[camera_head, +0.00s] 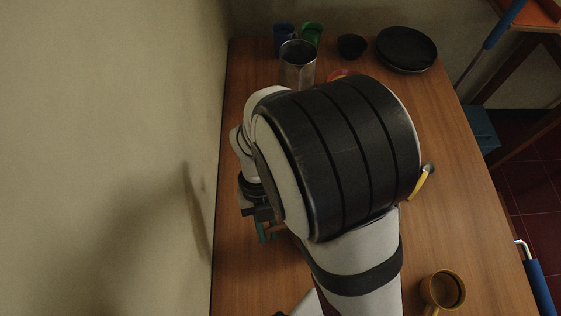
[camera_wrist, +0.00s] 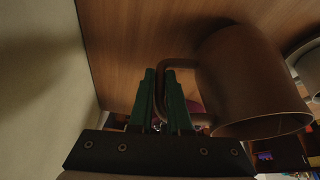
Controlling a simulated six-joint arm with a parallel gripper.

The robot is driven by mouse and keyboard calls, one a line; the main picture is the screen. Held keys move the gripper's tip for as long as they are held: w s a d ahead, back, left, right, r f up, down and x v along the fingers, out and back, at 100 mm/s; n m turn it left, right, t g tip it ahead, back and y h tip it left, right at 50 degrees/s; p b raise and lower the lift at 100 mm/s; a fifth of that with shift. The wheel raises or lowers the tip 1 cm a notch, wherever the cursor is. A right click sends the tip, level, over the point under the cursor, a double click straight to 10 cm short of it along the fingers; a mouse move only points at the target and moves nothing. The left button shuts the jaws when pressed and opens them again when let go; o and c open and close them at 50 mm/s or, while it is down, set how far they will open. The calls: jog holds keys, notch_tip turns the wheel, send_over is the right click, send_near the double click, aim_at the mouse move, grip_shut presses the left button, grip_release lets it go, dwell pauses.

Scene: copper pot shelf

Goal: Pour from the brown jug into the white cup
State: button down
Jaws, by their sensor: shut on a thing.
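In the wrist view my gripper (camera_wrist: 160,78) has its green fingers closed on the handle of the brown jug (camera_wrist: 250,85). The jug's body is right of the fingers, with its rim toward the lower right; I cannot tell its contents or exact tilt. A pale rounded object (camera_wrist: 309,68), cut off at the right edge, may be the white cup, but I cannot be sure. In the head view my gripper (camera_head: 266,230) is low on the left, near the table's left edge. My arm hides most of the jug there, and no white cup can be made out.
On the wooden table (camera_head: 460,180), an ochre mug (camera_head: 442,290) stands at the front right. A metal container (camera_head: 298,64), blue cup (camera_head: 284,40), green cup (camera_head: 312,34), dark bowl (camera_head: 351,46) and black plates (camera_head: 406,48) stand at the back. A wall (camera_head: 120,150) is close on the left.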

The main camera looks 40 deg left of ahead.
jog(key=w+d+r+g+y, duration=0.1)
jog(key=w+d+r+g, duration=0.1)
jog(key=r, duration=0.4)
jog(key=w+d+r+n+g+y, duration=0.1)
jog(key=w+d+r+g+y, duration=0.1)
jog(key=w+r, duration=0.3)
jog(key=shift+w+r+g, duration=0.25)
jog(key=shift+r+g, duration=0.55)
jog(key=shift+r, duration=0.05)
jog(key=shift+d, duration=0.1)
jog(key=shift+w+d+r+n+g+y, duration=0.3)
jog(key=shift+w+r+n+g+y, duration=0.1)
jog(key=shift+w+r+n+g, duration=0.3)
jog(key=shift+d+r+g, duration=0.1)
jog(key=shift+g, duration=0.2)
dwell(0.9)
jog(key=shift+w+d+r+g, duration=0.1)
jog(key=shift+w+g, duration=0.1)
jog(key=shift+g, duration=0.1)
dwell(1.3)
